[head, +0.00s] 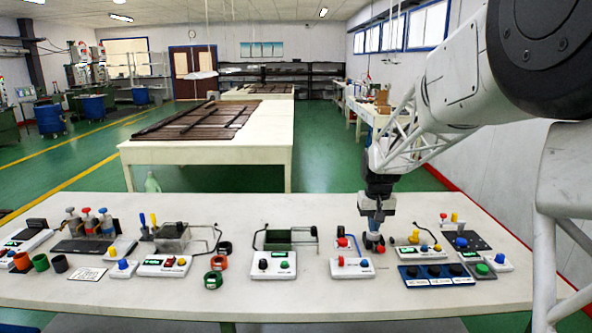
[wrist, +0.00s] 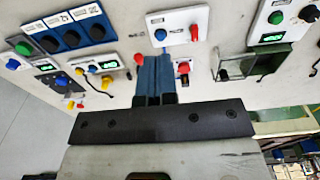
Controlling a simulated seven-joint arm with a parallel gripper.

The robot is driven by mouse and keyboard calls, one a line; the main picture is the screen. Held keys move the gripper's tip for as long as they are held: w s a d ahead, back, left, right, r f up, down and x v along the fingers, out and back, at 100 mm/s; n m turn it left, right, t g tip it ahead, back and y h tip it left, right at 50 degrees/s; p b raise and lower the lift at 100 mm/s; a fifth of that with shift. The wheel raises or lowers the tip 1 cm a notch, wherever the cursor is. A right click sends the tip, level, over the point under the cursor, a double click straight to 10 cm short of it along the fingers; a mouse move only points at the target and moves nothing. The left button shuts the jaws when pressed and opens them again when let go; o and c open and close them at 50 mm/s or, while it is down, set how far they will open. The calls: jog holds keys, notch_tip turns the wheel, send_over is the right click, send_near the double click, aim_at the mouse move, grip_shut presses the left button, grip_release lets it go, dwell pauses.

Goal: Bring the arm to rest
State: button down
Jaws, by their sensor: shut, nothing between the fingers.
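My gripper (head: 375,228) hangs from my arm at the right of the middle, pointing down over the front table (head: 300,303). Its blue fingers are closed together with nothing between them, and they also show in the wrist view (wrist: 156,60). The fingertips are just behind the white control box (head: 351,267) with blue and red knobs, which appears ahead of them in the wrist view (wrist: 176,26). I cannot tell how high the tips are above the table, or whether they touch the dark part below them.
A blue panel (head: 434,275) with several dark knobs lies right of the gripper. A green clear-walled tank (head: 291,239) stands left, near a white box (head: 273,264). The table's front strip is clear.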

jog(key=s+a+r+t, duration=0.1)
jog(key=s+a+r, duration=0.1)
jog(key=s, duration=1.9)
jog(key=s+a+r+t, duration=0.1)
jog(key=s+r, duration=0.1)
jog(key=s, duration=1.9)
jog(key=shift+s+a+r, duration=0.2)
jog(key=shift+s+a, duration=0.1)
jog(key=shift+a, duration=0.1)
